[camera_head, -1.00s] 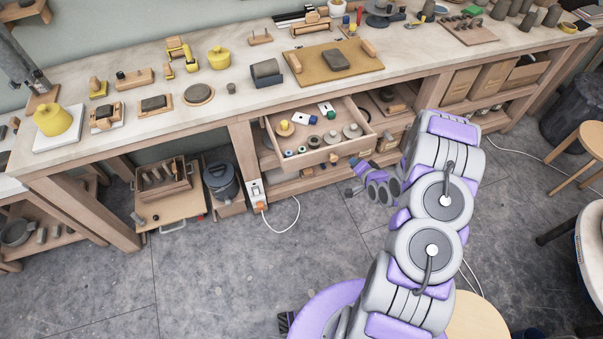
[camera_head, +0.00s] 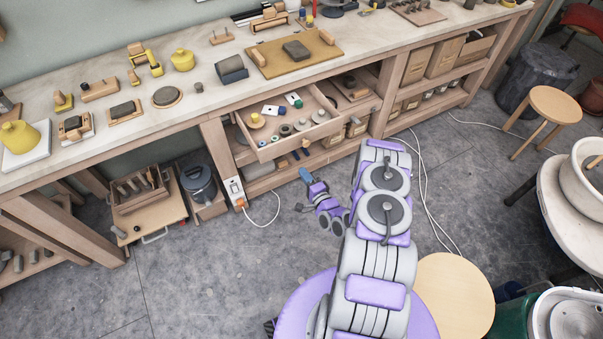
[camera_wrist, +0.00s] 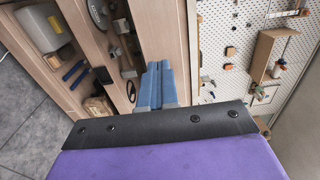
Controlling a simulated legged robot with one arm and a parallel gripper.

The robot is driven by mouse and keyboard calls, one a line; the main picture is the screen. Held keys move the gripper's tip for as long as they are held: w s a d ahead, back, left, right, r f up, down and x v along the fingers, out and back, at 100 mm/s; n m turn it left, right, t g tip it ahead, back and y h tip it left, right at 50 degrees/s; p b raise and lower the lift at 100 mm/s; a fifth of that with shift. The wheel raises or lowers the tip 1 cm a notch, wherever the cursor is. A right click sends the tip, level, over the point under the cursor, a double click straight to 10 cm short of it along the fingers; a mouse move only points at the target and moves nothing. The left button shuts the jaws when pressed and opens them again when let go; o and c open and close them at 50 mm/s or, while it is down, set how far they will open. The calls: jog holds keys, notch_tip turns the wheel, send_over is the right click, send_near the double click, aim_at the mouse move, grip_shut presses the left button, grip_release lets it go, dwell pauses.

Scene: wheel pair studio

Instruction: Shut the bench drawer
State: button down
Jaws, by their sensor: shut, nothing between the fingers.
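The bench drawer (camera_head: 300,141) is pulled out from under the worktop, with its front panel toward me. It holds a yellow knob-like piece, round grey discs and small white, blue and green items. My gripper (camera_head: 304,174) is in front of the drawer front, lower in the picture and apart from it, with floor showing between. Its blue fingers (camera_wrist: 157,85) are together and empty in the wrist view. A pale wooden panel lies beyond the fingertips there; I cannot tell for certain that it is the drawer front.
The bench top (camera_head: 215,85) carries clay tools and a tan board (camera_head: 325,58). An open shelf with boxes (camera_head: 418,64) is right of the drawer. A power strip (camera_head: 235,190) with a white cable is at the left bench leg. A round stool (camera_head: 556,104) stands right. Floor ahead is mostly clear.

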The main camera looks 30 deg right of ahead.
aim_at(286, 147)
jog(key=w+b, duration=0.1)
jog(key=w, duration=0.7)
jog(key=w+b, duration=0.1)
jog(key=w, duration=0.3)
jog(key=shift+a+b, duration=0.3)
